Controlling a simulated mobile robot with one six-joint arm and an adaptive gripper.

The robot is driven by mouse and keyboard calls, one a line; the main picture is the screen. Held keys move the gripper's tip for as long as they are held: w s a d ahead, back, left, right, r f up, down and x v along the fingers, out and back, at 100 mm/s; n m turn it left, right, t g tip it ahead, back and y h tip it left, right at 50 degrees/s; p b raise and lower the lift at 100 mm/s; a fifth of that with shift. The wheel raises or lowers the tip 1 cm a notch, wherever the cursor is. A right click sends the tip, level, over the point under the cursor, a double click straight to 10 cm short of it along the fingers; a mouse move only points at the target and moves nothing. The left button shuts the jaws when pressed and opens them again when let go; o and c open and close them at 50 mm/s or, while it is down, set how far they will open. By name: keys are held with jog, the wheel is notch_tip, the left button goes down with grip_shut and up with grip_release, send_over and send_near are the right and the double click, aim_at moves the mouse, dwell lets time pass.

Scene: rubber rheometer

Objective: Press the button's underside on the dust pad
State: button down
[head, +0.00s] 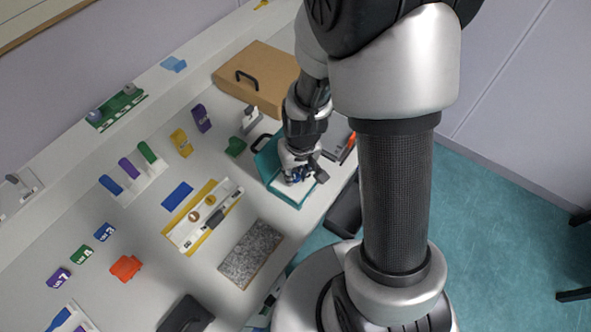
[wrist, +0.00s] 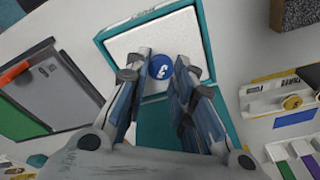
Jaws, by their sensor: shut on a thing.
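The blue button (wrist: 161,66) is a round disc with a white mark on its face. My gripper (wrist: 166,62) is shut on it, with a finger on either side. The dust pad (wrist: 150,35) is a white square in a teal case (wrist: 99,38), and the button is seen over its lower edge. I cannot tell whether the underside touches the pad; it is hidden. In the head view my gripper (head: 303,177) is low over the pad (head: 291,191), and the button is too small to make out clearly.
A yellow-edged tray (head: 203,215) with round pieces and a grey speckled slab (head: 252,252) lie left of and in front of the case. A brown box (head: 256,78) with a black handle stands behind. A flat grey panel (wrist: 62,92) lies beside the case.

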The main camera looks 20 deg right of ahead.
jog(key=shift+s+f+b, duration=0.1)
jog(key=shift+f+b, duration=0.3)
jog(key=shift+f, duration=0.05)
dwell(1.5)
jog(key=shift+r, duration=0.1)
jog(key=shift+r+p, duration=2.9)
jog(key=shift+r, duration=0.65)
